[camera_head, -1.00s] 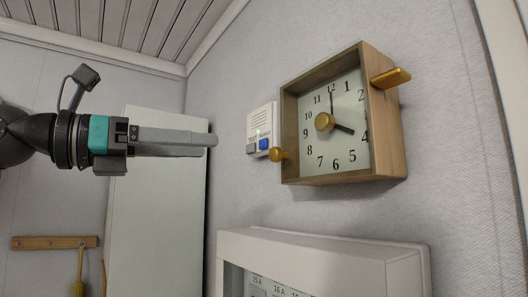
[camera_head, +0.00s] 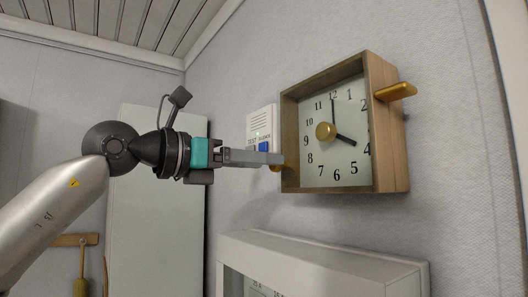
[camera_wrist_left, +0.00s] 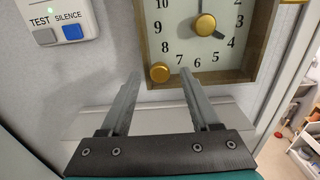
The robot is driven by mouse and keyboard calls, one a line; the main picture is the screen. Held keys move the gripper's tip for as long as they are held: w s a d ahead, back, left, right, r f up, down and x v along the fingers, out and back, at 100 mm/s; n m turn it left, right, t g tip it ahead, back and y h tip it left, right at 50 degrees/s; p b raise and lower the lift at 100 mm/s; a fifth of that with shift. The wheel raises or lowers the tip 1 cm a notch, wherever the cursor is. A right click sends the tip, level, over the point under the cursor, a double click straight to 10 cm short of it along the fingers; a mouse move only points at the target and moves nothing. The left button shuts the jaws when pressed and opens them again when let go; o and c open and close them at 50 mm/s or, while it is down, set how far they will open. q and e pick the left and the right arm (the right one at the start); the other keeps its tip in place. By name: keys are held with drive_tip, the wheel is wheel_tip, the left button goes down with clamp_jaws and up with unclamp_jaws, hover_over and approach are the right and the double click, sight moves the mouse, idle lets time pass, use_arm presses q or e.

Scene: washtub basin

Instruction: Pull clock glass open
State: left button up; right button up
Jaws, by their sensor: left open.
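The wooden box clock (camera_head: 388,130) hangs on the wall at the right of the head view, its dial (camera_head: 336,150) facing left. A brass knob (camera_wrist_left: 159,72) sits at the lower left of the clock front. In the wrist view it lies beyond and between the open fingers. My left gripper (camera_head: 282,159) is open, its fingertips right by this knob and partly hiding it in the head view. I cannot tell whether they touch it. In the wrist view my left gripper (camera_wrist_left: 159,75) holds nothing. A larger brass knob (camera_head: 326,131) is at the dial's centre. My right gripper is out of view.
A white alarm box (camera_head: 260,124) with grey and blue buttons is on the wall just left of the clock, close behind the gripper. A white cabinet (camera_head: 330,252) juts out below. A brass lever (camera_head: 396,91) sticks out of the clock's right side.

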use_arm(q)
drive_tip(key=shift+x, duration=0.8)
drive_tip(key=shift+c, duration=0.4)
clamp_jaws()
idle(0.5)
